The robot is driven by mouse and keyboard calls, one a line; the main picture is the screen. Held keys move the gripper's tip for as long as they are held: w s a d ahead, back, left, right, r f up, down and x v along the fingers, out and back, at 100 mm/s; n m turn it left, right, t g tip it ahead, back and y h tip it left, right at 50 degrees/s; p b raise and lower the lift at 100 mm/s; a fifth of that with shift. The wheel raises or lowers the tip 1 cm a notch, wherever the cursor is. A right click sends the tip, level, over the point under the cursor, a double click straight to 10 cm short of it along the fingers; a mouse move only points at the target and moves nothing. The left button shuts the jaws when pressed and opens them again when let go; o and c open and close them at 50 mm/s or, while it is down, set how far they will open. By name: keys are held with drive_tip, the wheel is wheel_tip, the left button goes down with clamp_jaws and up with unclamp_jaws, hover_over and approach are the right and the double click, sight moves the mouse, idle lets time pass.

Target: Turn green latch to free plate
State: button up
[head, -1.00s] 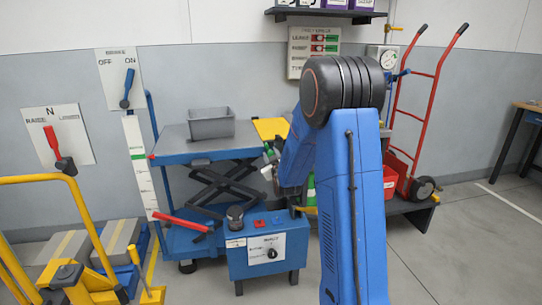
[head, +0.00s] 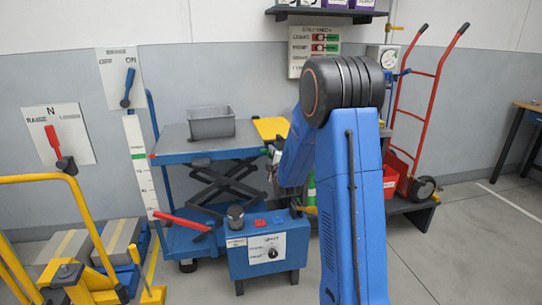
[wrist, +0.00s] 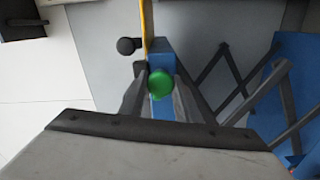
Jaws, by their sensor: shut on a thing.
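The green latch (wrist: 160,83) shows in the wrist view as a round green end in front of a blue block (wrist: 162,108). My gripper (wrist: 161,88) is shut on the green latch, with one dark finger on each side of it. The yellow plate (head: 271,128) lies at the right end of the lift table in the head view. Its thin edge (wrist: 146,28) runs up from behind the latch in the wrist view. In the head view my arm hides most of the latch and my gripper.
The blue lift table (head: 175,146) carries a grey bin (head: 211,130). A blue control box (head: 268,257) stands below.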

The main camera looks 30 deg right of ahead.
drive_tip(key=shift+f+n, duration=0.1)
drive_tip(key=shift+n, duration=1.1)
drive_tip(key=o, duration=1)
drive_tip(key=shift+s, duration=0.1)
